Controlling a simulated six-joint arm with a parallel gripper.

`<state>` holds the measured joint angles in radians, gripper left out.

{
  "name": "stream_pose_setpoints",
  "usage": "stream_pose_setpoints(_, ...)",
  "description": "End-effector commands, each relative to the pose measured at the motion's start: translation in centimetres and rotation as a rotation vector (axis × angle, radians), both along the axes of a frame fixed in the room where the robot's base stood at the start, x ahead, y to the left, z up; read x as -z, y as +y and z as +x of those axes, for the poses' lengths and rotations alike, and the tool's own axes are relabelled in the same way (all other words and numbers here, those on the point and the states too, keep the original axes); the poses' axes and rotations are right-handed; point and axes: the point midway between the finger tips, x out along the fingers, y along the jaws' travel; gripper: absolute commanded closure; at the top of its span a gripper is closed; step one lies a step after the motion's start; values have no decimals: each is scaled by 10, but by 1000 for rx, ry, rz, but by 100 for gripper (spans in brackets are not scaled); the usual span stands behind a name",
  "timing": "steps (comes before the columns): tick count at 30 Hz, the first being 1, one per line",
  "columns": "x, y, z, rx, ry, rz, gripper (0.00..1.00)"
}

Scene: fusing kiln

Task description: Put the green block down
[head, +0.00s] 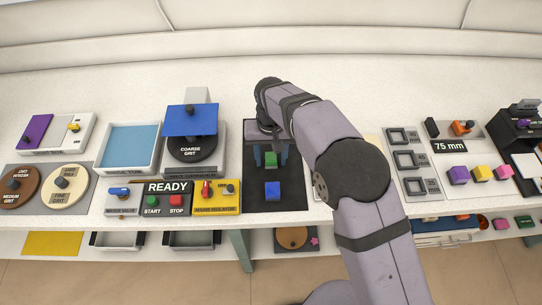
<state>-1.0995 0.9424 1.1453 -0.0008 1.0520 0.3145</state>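The green block (271,159) is small and shows between the two fingers of my gripper (270,156), over the back part of a dark mat (291,192). The fingers stand on its left and right, with what looks like a narrow gap on each side, so my gripper appears open around it. The block appears to be at the mat's surface, but its underside is hard to make out. A blue block (272,190) sits on the mat in front of the green one, apart from it. My wrist hides the back of the mat.
Left of the mat stand a grinder with a blue plate (191,120), a control panel marked READY (166,187) and a blue-lined tray (130,146). To the right are slotted gauges (409,160) and purple, yellow and pink blocks (481,173). The mat's front is clear around the blue block.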

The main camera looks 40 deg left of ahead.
Motion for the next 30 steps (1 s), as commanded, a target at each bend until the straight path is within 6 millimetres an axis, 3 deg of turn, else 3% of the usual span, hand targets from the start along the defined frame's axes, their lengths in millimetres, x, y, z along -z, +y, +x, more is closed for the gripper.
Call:
stream_pose_setpoints(11, -16, 1, 1, 0, -2, 4, 54)
stream_pose_setpoints(24, -90, 1, 0, 0, -2, 4, 54)
stream_pose_setpoints(30, -114, 1, 0, 0, -1, 3, 54)
